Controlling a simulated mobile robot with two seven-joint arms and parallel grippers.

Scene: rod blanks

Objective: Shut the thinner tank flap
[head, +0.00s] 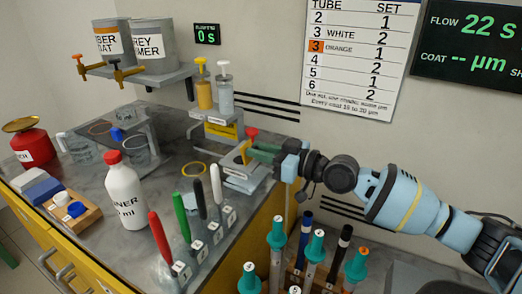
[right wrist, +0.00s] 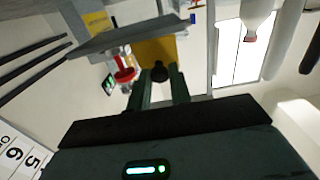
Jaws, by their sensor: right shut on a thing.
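A red can (head: 32,148) with a partly readable label ending in "NER" stands at the far left of the bench. A round brass lid (head: 22,124) is on top of it; I cannot tell whether it is fully shut. My right gripper (head: 262,152) is far from the can, at the bench's right end, beside a yellow-edged fixture (head: 233,162) with a red knob (head: 251,133). In the right wrist view its fingers (right wrist: 160,88) are closed around a small black knob (right wrist: 159,71). My left gripper is not in view.
A white bottle (head: 124,192) with a red cap and several coloured pens (head: 181,217) in numbered blocks stand on the bench. Two grey tanks (head: 153,47) sit on a wall shelf. Teal-topped tubes (head: 277,233) stand below my right arm.

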